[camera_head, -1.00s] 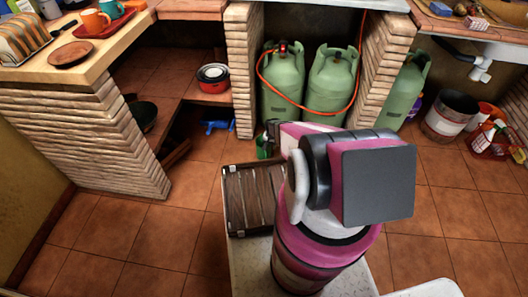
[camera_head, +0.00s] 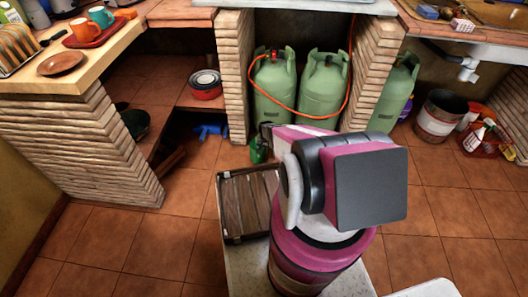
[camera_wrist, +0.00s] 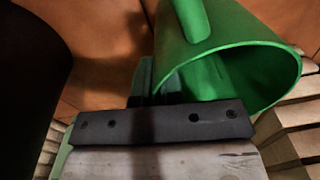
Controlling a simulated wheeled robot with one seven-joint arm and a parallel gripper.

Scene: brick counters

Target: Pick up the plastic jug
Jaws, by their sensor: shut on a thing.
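The plastic jug (camera_wrist: 240,62) is green, with a wide open rim and a handle at the top of the wrist view. It is tilted, with its mouth towards the wrist camera. In the head view a small part of the green jug (camera_head: 259,151) shows just beyond my arm. My gripper (camera_wrist: 160,88) is shut on the jug near its rim, at the left side of the mouth. The exact contact is partly hidden by the dark gripper bar. In the head view my arm hides most of the gripper.
A slatted wooden crate (camera_head: 246,205) is left of my arm. Green gas bottles (camera_head: 321,86) stand in a brick bay behind. A brick counter (camera_head: 80,147) is at the left, and a bucket (camera_head: 440,117) at the right. Tiled floor (camera_head: 450,215) is open to the right.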

